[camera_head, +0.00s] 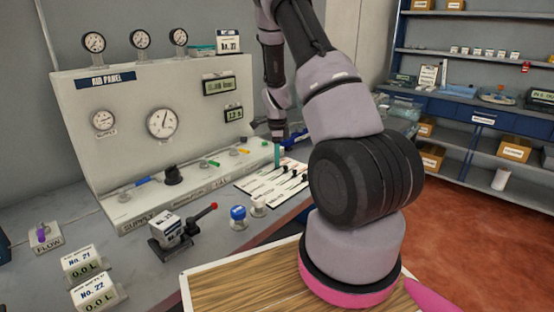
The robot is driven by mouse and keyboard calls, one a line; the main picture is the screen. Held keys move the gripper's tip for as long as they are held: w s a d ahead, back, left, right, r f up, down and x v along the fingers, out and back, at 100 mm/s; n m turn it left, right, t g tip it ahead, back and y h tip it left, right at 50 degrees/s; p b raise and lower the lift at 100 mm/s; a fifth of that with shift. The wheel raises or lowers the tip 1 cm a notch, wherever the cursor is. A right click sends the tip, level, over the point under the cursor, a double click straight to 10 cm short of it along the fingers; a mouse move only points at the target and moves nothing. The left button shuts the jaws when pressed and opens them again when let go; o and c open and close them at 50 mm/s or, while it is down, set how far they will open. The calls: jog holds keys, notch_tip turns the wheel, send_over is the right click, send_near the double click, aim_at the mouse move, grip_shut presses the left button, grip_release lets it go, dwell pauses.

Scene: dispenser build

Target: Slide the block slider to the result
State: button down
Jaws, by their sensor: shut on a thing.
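My arm reaches across the bench, and my gripper (278,139) is small and far off, above the back end of a white slider board (254,184). The board lies on the bench and carries several dark slider pieces in rows. A teal upright piece (277,157) stands directly under my gripper, which is shut on it. The fingertips are too small to see clearly. I cannot tell which slider is the block slider or read the result marks on the board. Part of the board's right side is near my arm.
A white air panel (215,121) with gauges stands behind the board. A blue knob (238,213), a white knob (258,206) and a red-tipped lever device (177,235) stand in front. Shelves (480,117) are at the right. My forearm hides part of the bench.

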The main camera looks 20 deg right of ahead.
dwell(0.8)
jog(key=w+d, duration=0.1)
jog(key=d, duration=0.1)
jog(key=w+d, duration=0.1)
jog(key=d, duration=0.3)
jog(key=shift+w+d, duration=0.25)
jog(key=shift+w, duration=0.15)
jog(key=c, duration=0.8)
grip_release()
jog(key=shift+d, duration=0.1)
jog(key=shift+o, duration=0.2)
notch_tip(320, 180, up, 11)
jog(key=shift+f, duration=0.1)
